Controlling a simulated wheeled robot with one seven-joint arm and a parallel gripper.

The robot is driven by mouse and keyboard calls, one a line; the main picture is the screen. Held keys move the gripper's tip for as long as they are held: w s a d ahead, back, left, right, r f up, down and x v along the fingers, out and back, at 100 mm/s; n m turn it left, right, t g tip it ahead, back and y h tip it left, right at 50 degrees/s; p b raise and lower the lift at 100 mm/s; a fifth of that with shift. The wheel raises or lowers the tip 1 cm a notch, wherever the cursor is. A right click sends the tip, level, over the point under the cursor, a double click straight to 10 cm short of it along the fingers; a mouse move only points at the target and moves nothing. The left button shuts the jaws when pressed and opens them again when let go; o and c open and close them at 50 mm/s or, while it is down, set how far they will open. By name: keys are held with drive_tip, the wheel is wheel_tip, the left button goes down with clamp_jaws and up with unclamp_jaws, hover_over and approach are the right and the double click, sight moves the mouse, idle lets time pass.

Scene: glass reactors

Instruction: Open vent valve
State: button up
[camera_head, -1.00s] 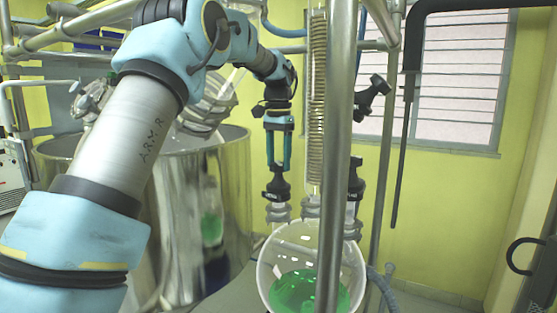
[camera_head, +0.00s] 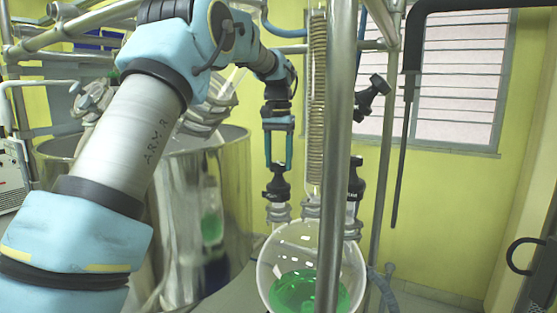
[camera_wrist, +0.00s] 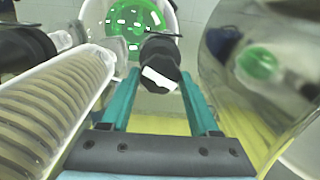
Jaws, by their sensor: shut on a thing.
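A black valve knob (camera_head: 276,187) sits upright on the left neck of the round glass flask (camera_head: 278,263), which holds green liquid. I take it to be the vent valve; its small white marking is too small to read. My gripper (camera_head: 278,167) points down from above, with its two teal fingers closed on the top of this knob. In the wrist view, the knob (camera_wrist: 160,52) shows a white patch and lies between the fingertips of my gripper (camera_wrist: 158,78). The fingers partly hide the knob's sides.
A coiled glass condenser (camera_head: 317,100) rises close beside my gripper. A large shiny steel vessel (camera_head: 230,200) stands to the left.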

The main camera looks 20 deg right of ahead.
sight(278, 163)
drive_tip(key=o, duration=1.4)
wheel_tip(278, 163, up, 11)
drive_tip(key=shift+f+b, duration=0.1)
drive_tip(key=shift+b, duration=0.4)
drive_tip(key=w+a+f+n+t+b, duration=0.1)
drive_tip(key=a+f+n, duration=0.1)
drive_tip(key=a+f, duration=0.65)
drive_tip(key=w+a+f+n+b, duration=0.2)
drive_tip(key=a+f, duration=0.6)
drive_tip(key=a, duration=0.2)
drive_tip(key=s+a+f+n, duration=0.1)
drive_tip(key=s+a+f, duration=0.4)
drive_tip(key=s+a, duration=0.1)
drive_tip(key=s+a+f+n+b, duration=0.1)
drive_tip(key=s+a+f+n, duration=0.1)
drive_tip(key=s+a+f, duration=0.3)
drive_tip(key=s+a+f+n, duration=0.1)
drive_tip(key=s+a+f, duration=0.4)
drive_tip(key=s+a, duration=0.2)
drive_tip(key=shift+s+f+n+t, duration=0.15)
drive_tip(key=shift+s+n+t, duration=0.15)
drive_tip(key=shift+s, duration=1.05)
